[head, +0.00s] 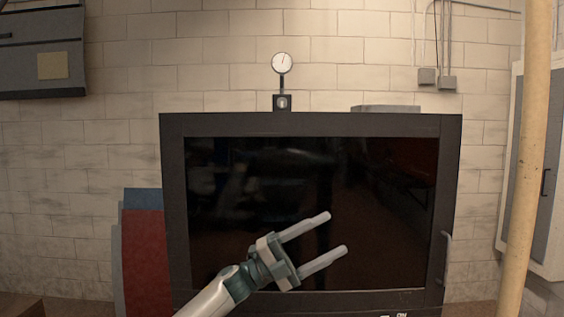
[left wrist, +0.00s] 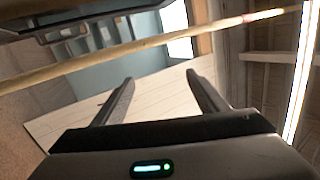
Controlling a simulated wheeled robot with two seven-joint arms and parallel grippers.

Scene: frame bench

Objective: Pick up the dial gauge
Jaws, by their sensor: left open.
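The dial gauge (head: 282,63) has a round white face on a thin dark stem with a small dark block at its foot. It stands upright at the top edge of the large dark framed panel (head: 172,200) in the head view. My left gripper (head: 337,232) is open and empty, in front of the panel's glossy black face, below and to the right of the gauge. In the left wrist view my left gripper (left wrist: 160,82) shows two spread fingers with nothing between them. The gauge does not show in that view. My right gripper is in neither view.
A flat grey object (head: 386,108) lies on top of the panel, right of the gauge. A pale pole (head: 526,160) stands at the right, before a white-framed cabinet (head: 510,165). Red and blue pieces (head: 142,240) stand left of the panel. The wall around the gauge is clear.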

